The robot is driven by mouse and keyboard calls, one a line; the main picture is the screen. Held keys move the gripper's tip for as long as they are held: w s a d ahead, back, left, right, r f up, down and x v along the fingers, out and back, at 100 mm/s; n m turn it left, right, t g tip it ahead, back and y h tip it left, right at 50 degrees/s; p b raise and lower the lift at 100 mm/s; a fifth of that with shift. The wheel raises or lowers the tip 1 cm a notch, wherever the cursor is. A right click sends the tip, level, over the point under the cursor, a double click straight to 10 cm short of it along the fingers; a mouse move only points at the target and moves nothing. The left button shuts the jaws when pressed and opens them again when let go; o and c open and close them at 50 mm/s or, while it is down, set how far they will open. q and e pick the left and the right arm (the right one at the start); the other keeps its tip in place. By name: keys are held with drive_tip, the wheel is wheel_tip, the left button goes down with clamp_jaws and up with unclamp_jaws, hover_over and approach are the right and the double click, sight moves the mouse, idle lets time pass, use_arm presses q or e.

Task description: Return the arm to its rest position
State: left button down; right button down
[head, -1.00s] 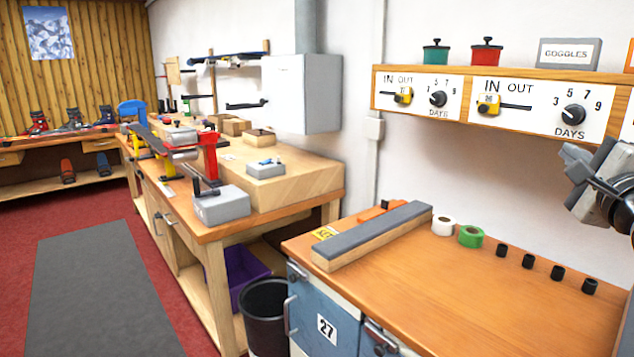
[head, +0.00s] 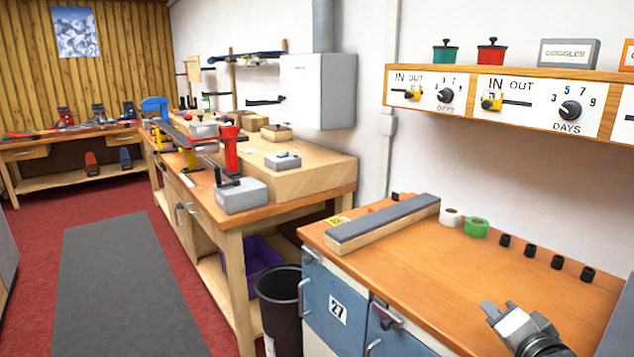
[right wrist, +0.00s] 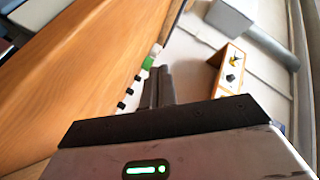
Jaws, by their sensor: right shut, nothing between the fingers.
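My right gripper (head: 492,312) is over the front right part of the orange-brown wooden counter (head: 450,270), and its fingers are closed with nothing between them. It appears to hang above the counter top, apart from the things on it. In the right wrist view the dark fingers (right wrist: 158,86) lie side by side, pointing away from the camera. My left gripper is not in view.
A shelf panel (head: 540,105) with yellow sliders and black dials is on the wall. The counter's middle is clear.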

drive_tip(key=s+a+f+n+g+y, duration=0.3)
drive_tip(key=s+a+f+n+g, duration=0.2)
drive_tip(key=s+a+f+n, duration=0.8)
drive_tip(key=s+a+f, duration=0.4)
drive_tip(key=s+f, duration=0.3)
drive_tip(key=shift+a+f+y, duration=0.25)
drive_tip(key=shift+a+y, duration=0.15)
